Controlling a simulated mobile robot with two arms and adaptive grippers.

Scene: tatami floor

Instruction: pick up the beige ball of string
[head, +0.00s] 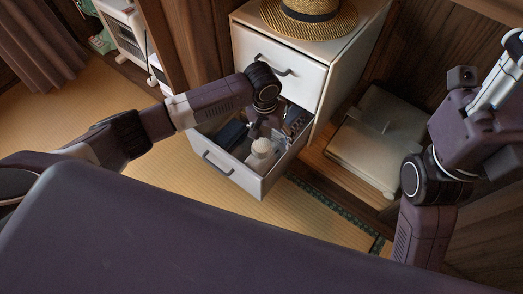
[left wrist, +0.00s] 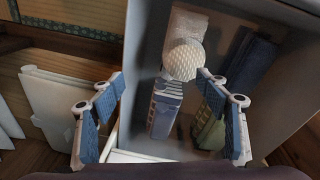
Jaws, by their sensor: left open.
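The beige ball of string (left wrist: 184,60) shows in the left wrist view as a pale, textured ball inside the open drawer (head: 232,176). In the head view a pale round shape (head: 262,147) in the drawer, just below my left gripper, appears to be this ball. My left gripper (head: 263,129) points down into the drawer; in the left wrist view it (left wrist: 162,100) is open, with nothing between its fingers. The ball lies beyond the fingertips, nearer the right finger. My right gripper (head: 500,72) is raised at the right edge, partly cut off; its jaws cannot be made out.
The drawer also holds a blue-and-white box (left wrist: 164,106), a dark blue item (left wrist: 250,62), a greenish item (left wrist: 211,130) and a white block (left wrist: 188,22). The cabinet (head: 282,78) has a straw hat (head: 310,16) on top. A beige case (head: 375,140) lies to its right.

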